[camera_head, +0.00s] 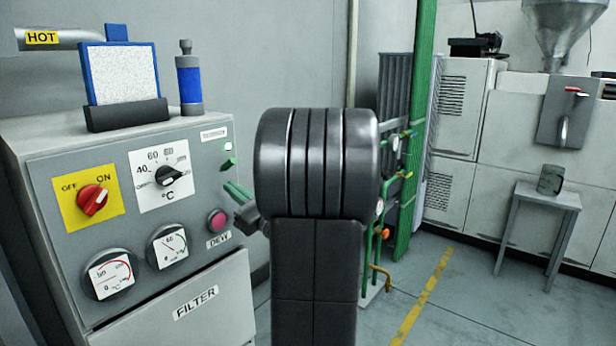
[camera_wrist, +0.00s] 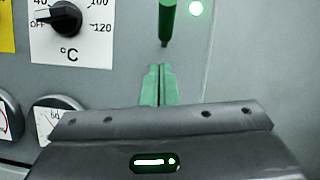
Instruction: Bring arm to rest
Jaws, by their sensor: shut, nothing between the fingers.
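My gripper (camera_head: 236,190) shows at the left side of my dark arm, in front of the grey control panel (camera_head: 130,240). In the wrist view its two green fingers (camera_wrist: 157,72) are shut against each other with nothing between them. A green lever or handle (camera_wrist: 167,22) on the panel lies just above the fingertips, with a gap between. It also shows in the head view (camera_head: 228,164), below a lit green lamp (camera_head: 228,147). My arm covers the middle of the head view and hides what is behind it.
The panel carries a red switch (camera_head: 93,200), a temperature dial (camera_head: 167,176), two gauges and a pink button (camera_head: 217,221). A pipe marked HOT (camera_head: 60,39) is at top left. Green pipes (camera_head: 375,245) stand behind my arm. A small table (camera_head: 545,193) stands right; floor between is clear.

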